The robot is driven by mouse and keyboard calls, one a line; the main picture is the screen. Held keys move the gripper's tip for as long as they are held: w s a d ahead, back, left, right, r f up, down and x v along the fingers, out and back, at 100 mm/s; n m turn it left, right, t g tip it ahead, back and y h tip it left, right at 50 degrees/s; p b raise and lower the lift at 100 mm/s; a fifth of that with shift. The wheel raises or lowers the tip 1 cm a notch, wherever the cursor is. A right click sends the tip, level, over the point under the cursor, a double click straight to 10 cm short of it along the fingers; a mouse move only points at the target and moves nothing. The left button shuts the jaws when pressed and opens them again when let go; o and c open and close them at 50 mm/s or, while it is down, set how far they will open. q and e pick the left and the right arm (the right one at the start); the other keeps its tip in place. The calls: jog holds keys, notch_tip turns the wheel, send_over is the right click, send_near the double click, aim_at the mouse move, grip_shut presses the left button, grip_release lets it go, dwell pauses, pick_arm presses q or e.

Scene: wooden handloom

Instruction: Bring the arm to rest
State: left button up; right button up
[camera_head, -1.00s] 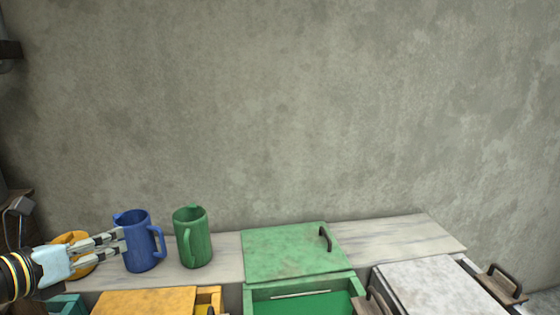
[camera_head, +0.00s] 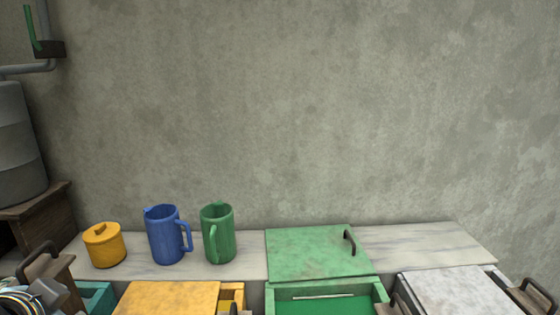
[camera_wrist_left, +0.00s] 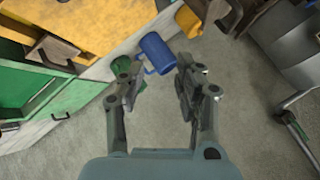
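My left gripper (camera_wrist_left: 157,72) shows in the left wrist view with its two fingers spread apart and nothing between them. Beyond the fingertips are the blue jug (camera_wrist_left: 154,52) and the yellow lidded pot (camera_wrist_left: 188,20), both apart from the fingers. The green jug (camera_wrist_left: 121,66) is partly hidden behind one finger. In the head view only a bit of my left arm with cables (camera_head: 18,299) shows at the bottom left corner. My right gripper is in neither view.
On the pale shelf (camera_head: 418,245) stand the yellow pot (camera_head: 105,246), blue jug (camera_head: 164,236) and green jug (camera_head: 218,234), all upright, beside a green lid (camera_head: 310,252). In front are an open green box (camera_head: 325,308), a yellow lid (camera_head: 170,299) and a whitish lid (camera_head: 455,291).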

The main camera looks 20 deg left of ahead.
pick_arm(q)
jog(key=s+d+f+g+h, duration=0.4)
jog(key=s+d+h, duration=0.3)
jog(key=d, duration=0.4)
jog(key=s+a+f+b, duration=0.1)
jog(key=f+b, duration=0.1)
jog(key=f, duration=0.9)
jog(key=s+a+f+n+g+y+b, duration=0.1)
jog(key=f+b, duration=0.1)
jog(key=f, duration=0.9)
jog(key=s+a+f+b, duration=0.1)
jog(key=f+b, duration=0.2)
jog(key=f, duration=0.8)
jog(key=s+f+g+b, duration=0.1)
jog(key=s+f+b, duration=0.3)
jog(key=s+f, duration=1.4)
notch_tip(320, 180, down, 3)
jog(key=shift+s+a+r+g, duration=0.15)
jog(key=shift+a+g, duration=0.15)
jog(key=shift+a, duration=0.05)
